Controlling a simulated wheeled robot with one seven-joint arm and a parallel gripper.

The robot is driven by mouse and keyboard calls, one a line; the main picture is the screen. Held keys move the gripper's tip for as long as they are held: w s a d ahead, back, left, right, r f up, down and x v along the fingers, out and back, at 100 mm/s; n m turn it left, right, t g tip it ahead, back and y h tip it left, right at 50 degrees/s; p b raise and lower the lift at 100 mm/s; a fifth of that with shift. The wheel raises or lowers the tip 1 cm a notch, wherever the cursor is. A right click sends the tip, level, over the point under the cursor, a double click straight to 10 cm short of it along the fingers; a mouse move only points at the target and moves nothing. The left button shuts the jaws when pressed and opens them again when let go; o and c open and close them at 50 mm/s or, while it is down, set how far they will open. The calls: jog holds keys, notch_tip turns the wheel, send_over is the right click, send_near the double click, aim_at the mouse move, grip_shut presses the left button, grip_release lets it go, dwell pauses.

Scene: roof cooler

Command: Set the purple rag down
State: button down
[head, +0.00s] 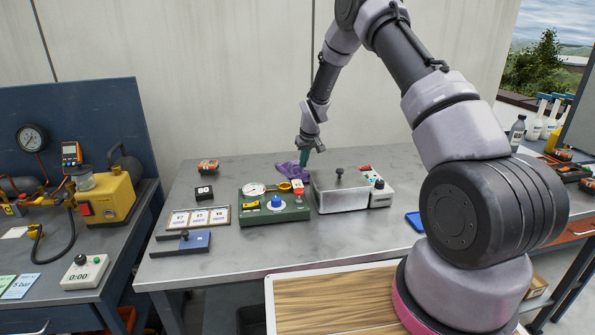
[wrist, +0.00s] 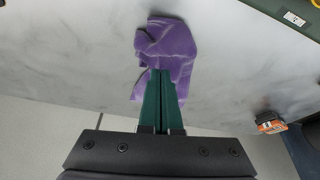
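The purple rag (head: 288,170) is at the back of the grey metal table (head: 240,170), behind the green device and the silver box. In the wrist view the crumpled rag (wrist: 172,45) lies against the table surface around the fingertips. My gripper (head: 304,158) reaches down to it from above. In the wrist view its green fingers (wrist: 162,78) are close together at the rag, with a fold of it at the tips. How much cloth is between the fingers is partly hidden.
A green device (head: 262,210) with a blue knob and a silver lidded box (head: 340,195) stand just in front of the rag. A small orange and black item (head: 208,166) sits to the left. Bare table lies between that item and the rag.

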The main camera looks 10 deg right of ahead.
jog(key=s+d+r+m, duration=0.1)
jog(key=s+r, duration=0.1)
jog(key=r, duration=0.7)
jog(key=s+d+r, duration=0.2)
jog(key=s+r, duration=0.1)
jog(key=r, duration=0.7)
jog(key=s+d+r+m+t, duration=0.1)
jog(key=s+d+r+m, duration=0.15)
jog(key=s+r, duration=0.95)
jog(key=s+d+r+m, duration=0.1)
jog(key=s+r, duration=0.1)
jog(key=s, duration=0.7)
jog(key=s+d+r+m+t, duration=0.1)
jog(key=s+r, duration=0.2)
jog(key=s, duration=0.6)
jog(key=s+d+r+m+t+y, duration=0.1)
jog(key=s+r, duration=0.2)
jog(key=s, duration=0.6)
jog(key=shift+r+m, duration=0.2)
jog(key=shift+m, duration=0.15)
jog(key=shift+w, duration=0.1)
